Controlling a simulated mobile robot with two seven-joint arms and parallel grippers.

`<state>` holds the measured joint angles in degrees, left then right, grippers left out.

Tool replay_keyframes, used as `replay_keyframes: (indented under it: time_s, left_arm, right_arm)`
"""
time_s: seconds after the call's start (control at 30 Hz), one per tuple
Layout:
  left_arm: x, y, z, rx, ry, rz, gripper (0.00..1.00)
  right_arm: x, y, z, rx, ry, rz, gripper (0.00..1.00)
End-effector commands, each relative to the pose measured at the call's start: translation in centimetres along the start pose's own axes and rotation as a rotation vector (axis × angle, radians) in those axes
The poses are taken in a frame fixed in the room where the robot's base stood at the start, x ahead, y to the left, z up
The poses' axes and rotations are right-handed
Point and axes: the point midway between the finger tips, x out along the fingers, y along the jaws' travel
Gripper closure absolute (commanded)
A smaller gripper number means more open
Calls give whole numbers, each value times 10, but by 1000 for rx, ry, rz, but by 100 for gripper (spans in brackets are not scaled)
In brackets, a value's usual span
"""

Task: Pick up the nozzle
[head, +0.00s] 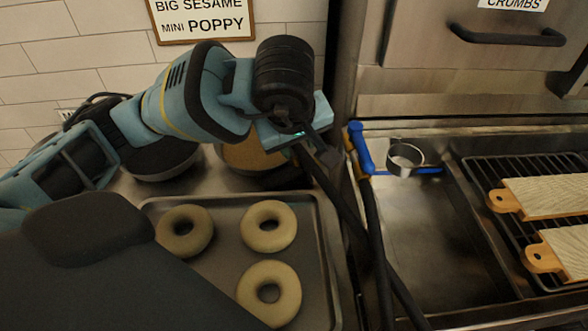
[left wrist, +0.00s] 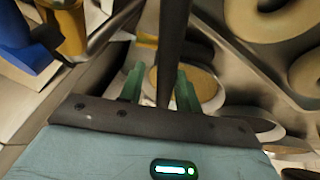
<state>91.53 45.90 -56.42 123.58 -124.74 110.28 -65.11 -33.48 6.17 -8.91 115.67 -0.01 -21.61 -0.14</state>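A blue-handled fitting with brass parts (head: 360,150), which looks like the nozzle, stands at the left edge of the steel sink. It also shows blue and brass at the upper left of the left wrist view (left wrist: 67,28). A black hose (head: 372,240) runs down below it. My left gripper (head: 318,142) is left of the fitting and apart from it. In the left wrist view its two green fingers (left wrist: 158,88) are spread, with a dark hose or bar (left wrist: 173,45) showing between them. Whether they touch it is unclear. My right gripper is out of view.
A metal ring (head: 405,158) with a blue bar is beside the fitting. A tray (head: 335,285) with 3 bagels lies below my left arm. Wooden boards (head: 545,197) lie on a rack at the right. Round containers (head: 160,160) stand behind the tray. The sink floor (head: 430,250) is clear.

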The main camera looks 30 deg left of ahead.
Motion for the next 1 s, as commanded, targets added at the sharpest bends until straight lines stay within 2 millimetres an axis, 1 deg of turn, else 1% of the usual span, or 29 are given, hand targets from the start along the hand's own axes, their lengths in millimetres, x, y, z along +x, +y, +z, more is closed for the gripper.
replay_keyframes:
  time_s: [0.17, 0.37, 0.5, 0.6, 0.8, 0.83, 1.0]
  left_arm:
    - [5, 0, 0, -1, 0, 0, 67]
    - [32, 0, -1, -2, -1, -2, 67]
    - [48, 0, -1, -2, 0, -1, 67]
    - [52, 0, -1, 0, 1, 0, 67]
    - [53, 1, -1, 0, 1, 1, 67]
    - [53, 1, -1, -1, 1, 1, 68]
    - [52, 1, -1, -1, 1, 1, 90]
  right_arm:
    - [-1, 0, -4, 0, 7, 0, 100]
    - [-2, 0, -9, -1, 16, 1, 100]
    - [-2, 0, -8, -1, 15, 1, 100]
    - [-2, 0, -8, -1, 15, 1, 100]
    - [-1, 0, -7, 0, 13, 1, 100]
    - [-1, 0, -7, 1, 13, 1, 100]
    - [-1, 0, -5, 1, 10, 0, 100]
